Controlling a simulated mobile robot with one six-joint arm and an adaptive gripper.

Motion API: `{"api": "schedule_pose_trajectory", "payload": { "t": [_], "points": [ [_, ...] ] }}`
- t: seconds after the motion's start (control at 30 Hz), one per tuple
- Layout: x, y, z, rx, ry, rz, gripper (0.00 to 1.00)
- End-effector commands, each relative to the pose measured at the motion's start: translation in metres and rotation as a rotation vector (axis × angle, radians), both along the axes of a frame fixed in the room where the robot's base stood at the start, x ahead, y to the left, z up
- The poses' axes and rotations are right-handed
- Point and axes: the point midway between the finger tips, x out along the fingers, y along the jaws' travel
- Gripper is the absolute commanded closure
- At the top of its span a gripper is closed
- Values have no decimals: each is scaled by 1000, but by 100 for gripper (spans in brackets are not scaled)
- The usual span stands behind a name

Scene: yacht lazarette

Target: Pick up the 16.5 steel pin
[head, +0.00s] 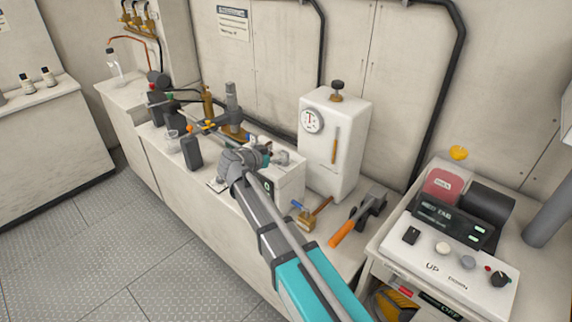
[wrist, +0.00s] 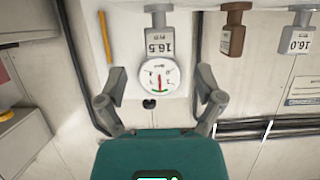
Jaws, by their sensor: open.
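The 16.5 steel pin (wrist: 158,20) shows at the top centre of the wrist view, grey, with a white label reading 16.5 upside down. My gripper (wrist: 161,77) is open and empty in the wrist view. The pin is roughly centred across the gap between its fingers, higher in the picture and apart from them. In the head view my gripper (head: 268,153) is over the bench in front of the white gauge cabinet. I cannot make out the 16.5 pin there; my arm may hide it.
The wrist view shows a brown pin (wrist: 233,32) and a grey 16.0 pin (wrist: 301,32) to the right. The gauge cabinet (head: 349,130) stands right of my gripper. An orange-handled tool (head: 349,231) and a control panel (head: 452,255) are further right. Dark blocks (head: 192,152) and fittings crowd the left.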

Motion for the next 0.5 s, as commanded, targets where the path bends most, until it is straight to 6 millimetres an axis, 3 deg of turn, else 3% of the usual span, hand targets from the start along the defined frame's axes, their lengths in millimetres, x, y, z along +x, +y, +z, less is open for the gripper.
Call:
{"api": "schedule_pose_trajectory", "payload": {
  "t": [0.5],
  "points": [
    [7,-5,-6,0,0,1,14]
  ]
}}
